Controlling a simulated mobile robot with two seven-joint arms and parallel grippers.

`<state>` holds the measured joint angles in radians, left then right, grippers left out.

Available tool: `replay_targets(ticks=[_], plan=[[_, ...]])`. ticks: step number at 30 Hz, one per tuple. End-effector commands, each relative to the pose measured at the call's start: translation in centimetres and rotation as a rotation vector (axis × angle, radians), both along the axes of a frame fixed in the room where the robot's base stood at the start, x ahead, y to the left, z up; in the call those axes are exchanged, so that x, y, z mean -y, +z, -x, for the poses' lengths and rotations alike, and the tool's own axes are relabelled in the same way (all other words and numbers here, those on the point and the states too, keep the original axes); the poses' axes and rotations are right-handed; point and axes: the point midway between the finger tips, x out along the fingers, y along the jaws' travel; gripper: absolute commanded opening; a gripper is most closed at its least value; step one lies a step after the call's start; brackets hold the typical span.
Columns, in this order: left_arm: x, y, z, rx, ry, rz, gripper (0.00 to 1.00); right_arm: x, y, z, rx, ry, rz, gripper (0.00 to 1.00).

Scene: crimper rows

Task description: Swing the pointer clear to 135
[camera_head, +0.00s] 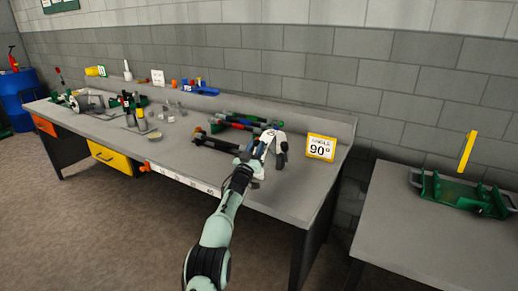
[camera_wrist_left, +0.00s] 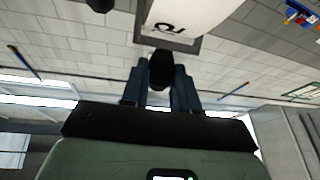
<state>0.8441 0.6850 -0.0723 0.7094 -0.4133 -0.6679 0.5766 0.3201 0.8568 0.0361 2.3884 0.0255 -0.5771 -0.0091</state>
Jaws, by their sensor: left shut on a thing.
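My left gripper (camera_head: 257,157) reaches over the front right part of the workbench, at a white and black device (camera_head: 282,146). In the left wrist view my left gripper (camera_wrist_left: 161,88) is shut on a rounded black knob (camera_wrist_left: 161,66). Just beyond the knob is a white, curved part with dark marks (camera_wrist_left: 186,18); it is cut off by the top edge. I cannot tell which part is the pointer, or its angle. A yellow-framed card (camera_head: 320,147) reading 90° stands right of the device. My right gripper is not in view.
Several coloured hand tools (camera_head: 238,121) lie in rows just behind and left of my gripper. Bottles and small parts crowd the bench's left half. A second table (camera_head: 425,245) at the right holds a green fixture (camera_head: 462,193), with a yellow bar (camera_head: 467,151) above it.

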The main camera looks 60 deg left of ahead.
Motion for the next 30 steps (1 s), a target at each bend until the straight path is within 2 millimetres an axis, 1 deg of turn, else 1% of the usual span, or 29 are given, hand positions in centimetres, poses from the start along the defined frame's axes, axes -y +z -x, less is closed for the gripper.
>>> replay_targets(ticks=[14,15,16,17,30], plan=[[-0.09,0.06,0.03,0.010,-0.002,-0.002,0.00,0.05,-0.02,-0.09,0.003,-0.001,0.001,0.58],[-0.09,0.06,0.03,0.009,-0.002,-0.001,0.42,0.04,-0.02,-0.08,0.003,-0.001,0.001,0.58],[-0.09,0.06,0.03,0.009,-0.002,-0.001,0.52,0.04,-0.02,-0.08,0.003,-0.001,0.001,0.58],[-0.09,0.05,0.03,0.009,-0.001,-0.002,0.55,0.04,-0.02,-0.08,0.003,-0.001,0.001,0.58],[0.12,-0.15,0.36,0.006,-0.002,-0.003,0.55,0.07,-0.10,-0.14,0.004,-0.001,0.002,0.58]])
